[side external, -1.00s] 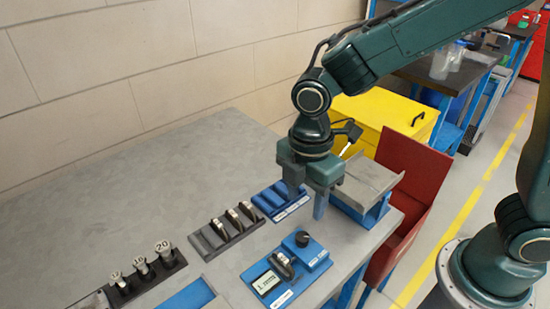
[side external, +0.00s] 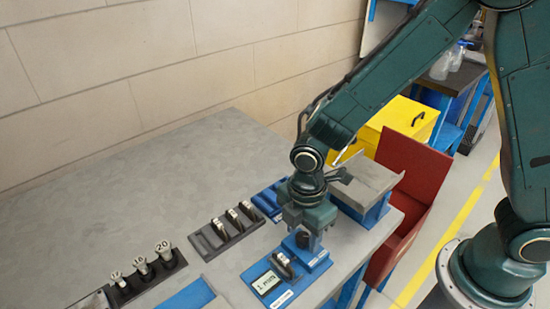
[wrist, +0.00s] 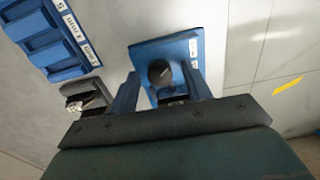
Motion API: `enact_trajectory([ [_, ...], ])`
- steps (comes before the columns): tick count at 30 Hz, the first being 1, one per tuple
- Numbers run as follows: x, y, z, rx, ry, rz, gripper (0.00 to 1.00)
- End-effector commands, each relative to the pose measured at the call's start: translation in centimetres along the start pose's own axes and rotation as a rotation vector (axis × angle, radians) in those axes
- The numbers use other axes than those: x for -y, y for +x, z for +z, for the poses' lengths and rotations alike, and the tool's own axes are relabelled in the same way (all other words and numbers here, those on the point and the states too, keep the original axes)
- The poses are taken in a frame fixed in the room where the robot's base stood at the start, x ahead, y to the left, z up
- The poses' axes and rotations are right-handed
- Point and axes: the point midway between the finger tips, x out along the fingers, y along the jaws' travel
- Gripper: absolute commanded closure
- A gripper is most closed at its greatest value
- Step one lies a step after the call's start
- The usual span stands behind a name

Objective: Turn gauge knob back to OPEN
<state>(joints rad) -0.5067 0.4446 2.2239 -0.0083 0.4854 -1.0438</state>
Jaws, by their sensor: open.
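The round black gauge knob (side external: 303,240) sits on a small blue block (side external: 319,262) at the front right of the table. In the wrist view the knob (wrist: 160,72) has a light mark on its top. My gripper (side external: 304,232) is open, points down and is low over the block. In the wrist view its two fingers (wrist: 163,80) stand on either side of the knob, with gaps between. I cannot tell how deep the fingertips reach. Lettering on the block is too small to read.
A blue rack (side external: 266,203) and a grey rack (side external: 215,238) with several parts stand behind. A grey tilted tray (side external: 360,188) stands to the right. The table's back left is clear.

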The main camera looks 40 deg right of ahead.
Motion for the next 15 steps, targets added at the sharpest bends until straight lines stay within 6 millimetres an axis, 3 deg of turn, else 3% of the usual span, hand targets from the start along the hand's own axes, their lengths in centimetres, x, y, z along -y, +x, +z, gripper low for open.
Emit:
enact_trajectory([
  [5, 0.00, 0.00, 0.00, 0.000, 0.000, 0.000, 0.51],
  [12, 0.00, -0.02, 0.00, 0.000, 0.000, 0.000, 0.95],
  [15, 0.00, -0.02, 0.00, 0.000, 0.000, 0.000, 0.96],
])
